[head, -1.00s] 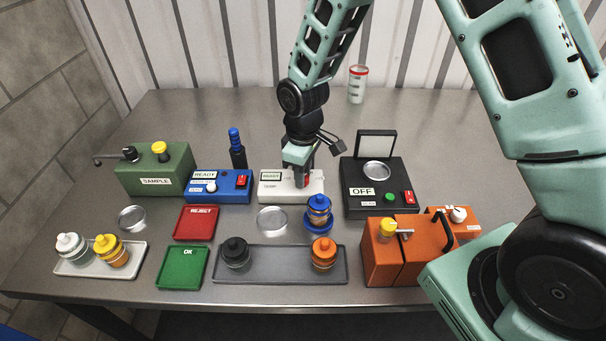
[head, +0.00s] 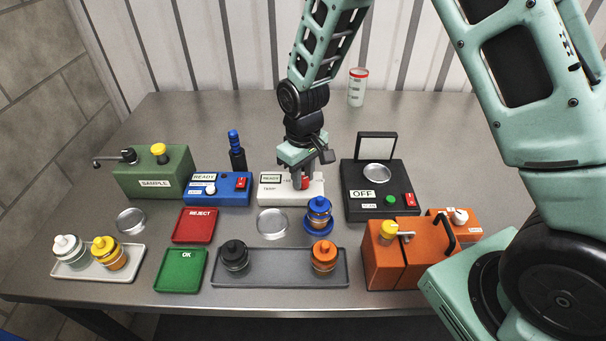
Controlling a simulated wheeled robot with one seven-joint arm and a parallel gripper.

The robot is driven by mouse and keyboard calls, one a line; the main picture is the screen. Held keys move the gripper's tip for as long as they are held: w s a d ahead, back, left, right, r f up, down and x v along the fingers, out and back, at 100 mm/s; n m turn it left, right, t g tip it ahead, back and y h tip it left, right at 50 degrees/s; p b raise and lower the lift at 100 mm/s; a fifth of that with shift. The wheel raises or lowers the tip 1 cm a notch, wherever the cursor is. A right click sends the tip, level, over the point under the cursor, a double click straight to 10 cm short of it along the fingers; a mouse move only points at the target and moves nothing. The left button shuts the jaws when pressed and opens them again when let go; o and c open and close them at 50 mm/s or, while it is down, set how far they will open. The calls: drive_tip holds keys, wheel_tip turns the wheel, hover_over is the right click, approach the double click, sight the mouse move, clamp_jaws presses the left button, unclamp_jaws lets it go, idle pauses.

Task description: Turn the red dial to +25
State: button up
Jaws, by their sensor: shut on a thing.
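The red dial (head: 306,182) sits on the right part of the white box (head: 291,195), behind the middle of the table. My gripper (head: 303,180) points down over this box and is shut on the red dial. The fingers hide much of the dial, so its pointer and scale cannot be read. The white box has a small display reading READY (head: 270,178) at its left, with a TEMP label below it.
A blue box (head: 218,190) stands close on the left and a black OFF box (head: 380,205) close on the right. A blue-capped jar (head: 318,212) and a clear dish (head: 272,223) stand in front. The table behind is mostly clear.

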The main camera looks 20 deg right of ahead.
sight(303, 179)
drive_tip(key=shift+r, duration=0.1)
drive_tip(key=o, duration=1)
wheel_tip(303, 179, up, 17)
drive_tip(key=shift+r+b, duration=0.2)
drive_tip(key=shift+b, duration=1.05)
drive_tip(key=s+a+f+n, duration=0.1)
drive_tip(key=s+a, duration=0.1)
drive_tip(key=s, duration=0.6)
drive_tip(key=s+a+f+n, duration=0.1)
drive_tip(key=s+a, duration=0.1)
drive_tip(key=s, duration=0.7)
drive_tip(key=s+a+f+n, duration=0.1)
drive_tip(key=s+a, duration=0.1)
drive_tip(key=s, duration=0.6)
drive_tip(key=shift+s+a+f+y, duration=0.25)
drive_tip(key=shift+f+y, duration=0.05)
drive_tip(key=shift+f, duration=0.05)
